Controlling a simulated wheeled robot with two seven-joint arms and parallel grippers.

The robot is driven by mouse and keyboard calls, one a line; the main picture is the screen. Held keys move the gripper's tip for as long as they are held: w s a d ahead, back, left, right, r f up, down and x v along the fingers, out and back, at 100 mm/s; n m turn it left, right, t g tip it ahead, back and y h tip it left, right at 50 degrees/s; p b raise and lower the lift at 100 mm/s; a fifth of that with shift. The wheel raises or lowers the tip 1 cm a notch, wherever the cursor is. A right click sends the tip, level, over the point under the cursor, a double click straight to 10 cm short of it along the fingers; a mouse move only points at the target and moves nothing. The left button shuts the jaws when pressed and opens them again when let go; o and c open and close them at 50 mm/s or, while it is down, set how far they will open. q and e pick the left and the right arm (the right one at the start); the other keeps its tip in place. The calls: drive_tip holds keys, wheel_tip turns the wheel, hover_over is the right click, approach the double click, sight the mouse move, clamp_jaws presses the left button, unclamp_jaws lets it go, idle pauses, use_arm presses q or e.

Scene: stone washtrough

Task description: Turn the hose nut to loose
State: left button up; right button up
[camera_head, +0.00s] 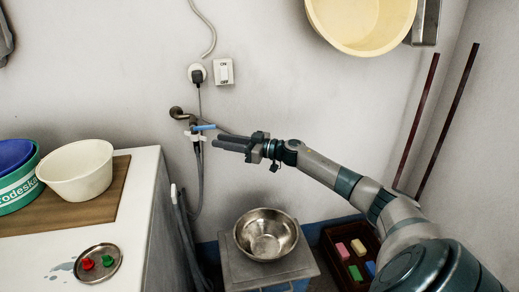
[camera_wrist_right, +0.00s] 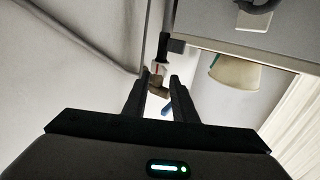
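The tap (camera_head: 180,113) sticks out of the wall and has a blue lever (camera_head: 204,127). Below its spout is the white winged hose nut (camera_head: 195,136), with the grey hose (camera_head: 199,170) hanging down from it. My right gripper (camera_head: 220,142) is just right of the nut, its fingers pointing left at it. In the right wrist view, the fingers (camera_wrist_right: 160,82) are open with a gap between them. The brassy tap body (camera_wrist_right: 158,89) shows in that gap, and the pale nut (camera_wrist_right: 158,68) with a red mark lies just beyond the tips. Contact cannot be told. My left gripper is not in view.
A white counter (camera_head: 140,190) at left carries a cream bowl (camera_head: 78,172), a green basin (camera_head: 18,190) and a small tray (camera_head: 98,275). A metal bowl (camera_head: 266,234) stands on a stand below the arm. A yellow basin (camera_head: 362,20) hangs above. A crate (camera_head: 336,262) is at lower right.

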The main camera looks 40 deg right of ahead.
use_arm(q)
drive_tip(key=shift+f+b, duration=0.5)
use_arm(e)
drive_tip(key=v, duration=1.2)
drive_tip(key=shift+s, duration=0.15)
drive_tip(key=shift+d, duration=0.15)
drive_tip(key=shift+f, duration=0.1)
